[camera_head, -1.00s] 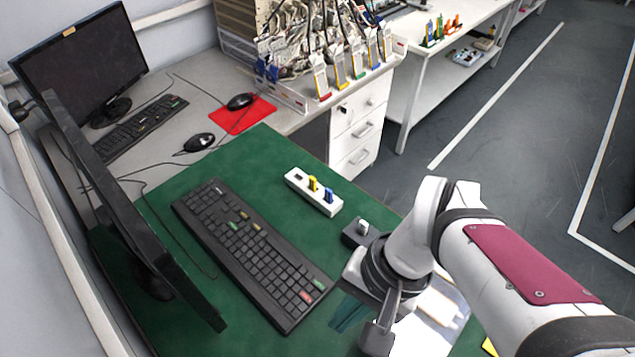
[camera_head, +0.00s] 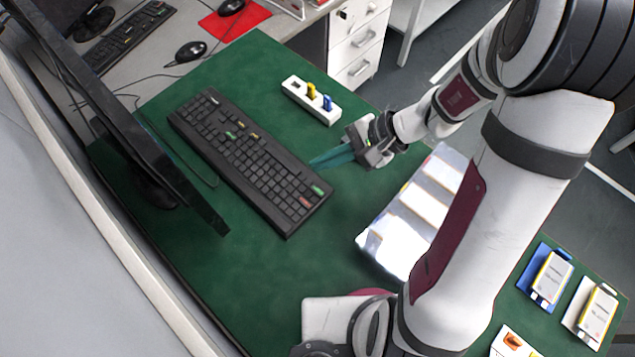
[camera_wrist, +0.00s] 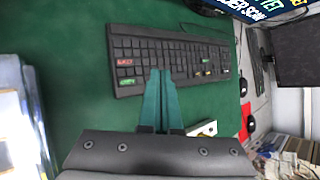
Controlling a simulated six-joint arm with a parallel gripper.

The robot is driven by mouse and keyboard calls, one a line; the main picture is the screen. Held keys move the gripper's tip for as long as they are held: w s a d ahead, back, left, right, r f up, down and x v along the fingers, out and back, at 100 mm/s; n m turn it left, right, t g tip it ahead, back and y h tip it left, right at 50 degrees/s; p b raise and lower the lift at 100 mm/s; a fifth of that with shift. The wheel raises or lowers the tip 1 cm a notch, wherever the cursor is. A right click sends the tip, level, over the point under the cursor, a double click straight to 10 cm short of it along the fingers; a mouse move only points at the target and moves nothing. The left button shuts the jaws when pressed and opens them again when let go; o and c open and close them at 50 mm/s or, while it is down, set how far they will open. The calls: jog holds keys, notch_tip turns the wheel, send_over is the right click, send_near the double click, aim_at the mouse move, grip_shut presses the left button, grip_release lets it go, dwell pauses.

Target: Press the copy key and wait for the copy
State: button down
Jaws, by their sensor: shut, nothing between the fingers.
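A black keyboard (camera_head: 250,165) lies on the green mat, with a red key (camera_head: 305,201) and a green key (camera_head: 317,190) at its near right end and a few more coloured keys mid-board. In the wrist view the red key (camera_wrist: 124,62) and green key (camera_wrist: 126,82) show left of the fingertips; I cannot read the labels surely. My gripper (camera_head: 314,164) is shut and empty, its teal fingers pointing at the keyboard's long right edge. The fingertips (camera_wrist: 159,72) overlap the keyboard's near keys in the wrist view; contact or height cannot be told.
A white hub (camera_head: 311,100) with yellow and blue sticks stands behind my gripper. A monitor (camera_head: 130,120) stands left of the keyboard. A white tray (camera_head: 395,245) lies below my arm. Yellow-and-white devices (camera_head: 550,275) lie at right. The mat's front left is clear.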

aim_at(323, 191)
notch_tip(323, 191, down, 8)
jog(key=shift+r, duration=0.15)
dwell(2.1)
jog(key=shift+f, duration=0.4)
jog(key=shift+f, duration=0.4)
dwell(0.5)
jog(key=shift+r, duration=0.85)
jog(key=shift+r, duration=2.5)
